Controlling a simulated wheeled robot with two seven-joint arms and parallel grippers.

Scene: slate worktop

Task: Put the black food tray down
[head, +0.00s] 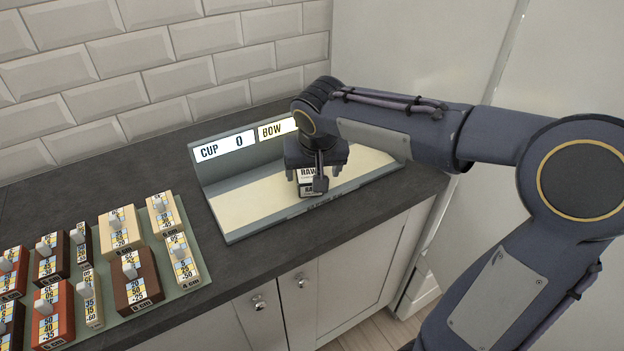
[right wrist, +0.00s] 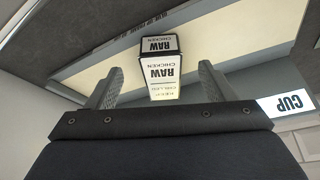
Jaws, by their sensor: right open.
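The black food tray (head: 306,187) shows as a small dark box with white labels reading RAW CHICKEN. It is on or just over the cream floor of a grey-green stand (head: 240,207), near its front edge; I cannot tell whether it touches. In the right wrist view the tray (right wrist: 160,72) sits between and beyond the two fingers, with a gap on each side. My right gripper (head: 307,176) is open above it and hides part of it in the head view. My left gripper is not in view.
A green board (head: 187,286) at the left holds several knobbed, labelled blocks. Dark worktop (head: 150,175) is bare between them. A tiled wall stands behind.

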